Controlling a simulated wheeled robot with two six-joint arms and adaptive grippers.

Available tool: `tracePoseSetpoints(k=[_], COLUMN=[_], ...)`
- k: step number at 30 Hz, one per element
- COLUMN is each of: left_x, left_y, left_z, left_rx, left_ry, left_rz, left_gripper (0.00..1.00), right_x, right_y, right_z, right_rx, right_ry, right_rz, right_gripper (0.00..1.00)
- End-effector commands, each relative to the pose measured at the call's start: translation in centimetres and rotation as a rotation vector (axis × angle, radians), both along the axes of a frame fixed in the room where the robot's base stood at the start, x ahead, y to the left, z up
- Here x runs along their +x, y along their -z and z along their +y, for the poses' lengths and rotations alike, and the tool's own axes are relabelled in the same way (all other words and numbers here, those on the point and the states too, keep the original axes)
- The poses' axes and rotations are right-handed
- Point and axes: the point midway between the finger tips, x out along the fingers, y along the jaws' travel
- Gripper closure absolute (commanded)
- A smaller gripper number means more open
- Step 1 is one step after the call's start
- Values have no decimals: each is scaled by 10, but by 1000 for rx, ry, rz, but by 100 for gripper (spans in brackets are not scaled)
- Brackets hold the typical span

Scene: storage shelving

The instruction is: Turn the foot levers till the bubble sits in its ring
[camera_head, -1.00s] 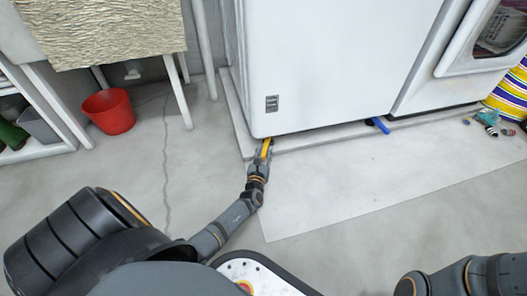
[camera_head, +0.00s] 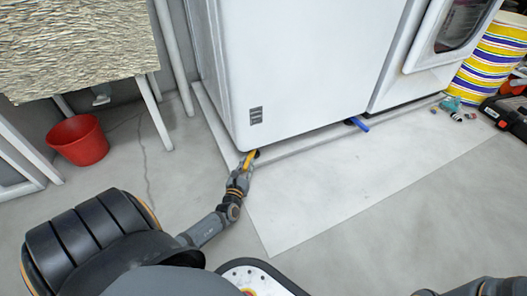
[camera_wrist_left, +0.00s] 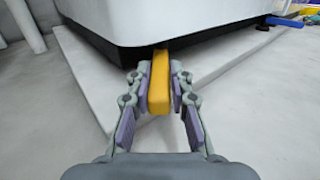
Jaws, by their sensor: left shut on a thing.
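A white machine (camera_head: 300,65) stands on a low pale slab. A yellow foot lever (camera_head: 250,157) sticks out from under its near corner. My left gripper (camera_head: 242,169) is at this lever. In the left wrist view the yellow lever (camera_wrist_left: 159,88) lies between the two fingers of the left gripper (camera_wrist_left: 160,80), which is shut on it. A blue foot lever (camera_head: 357,124) sticks out under the front edge farther right; it also shows in the left wrist view (camera_wrist_left: 285,22). No bubble or ring is visible. My right gripper is out of view.
A red bucket (camera_head: 78,141) stands on the floor at left, near a table (camera_head: 75,45) with pale legs. Small items (camera_head: 455,108), a striped basket (camera_head: 489,55) and a dark case (camera_head: 508,112) lie at right. The floor before the machine is clear.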

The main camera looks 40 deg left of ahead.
Motion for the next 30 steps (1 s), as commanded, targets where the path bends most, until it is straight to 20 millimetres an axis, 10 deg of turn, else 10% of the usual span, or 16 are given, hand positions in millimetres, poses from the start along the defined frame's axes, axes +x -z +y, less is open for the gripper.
tracePoseSetpoints(k=[10,11,15,30], left_x=[-4,-4,-4,-33], left_y=[0,0,0,1], left_z=[4,3,3,-9], left_rx=[-1,-1,-1,-2], left_ry=[4,4,4,5], left_rz=[3,3,2,4], left_gripper=[100,76,57,57], right_x=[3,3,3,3], right_y=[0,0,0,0], right_z=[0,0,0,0], right_rx=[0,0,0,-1], right_ry=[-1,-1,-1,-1], right_rz=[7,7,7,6], right_gripper=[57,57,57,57])
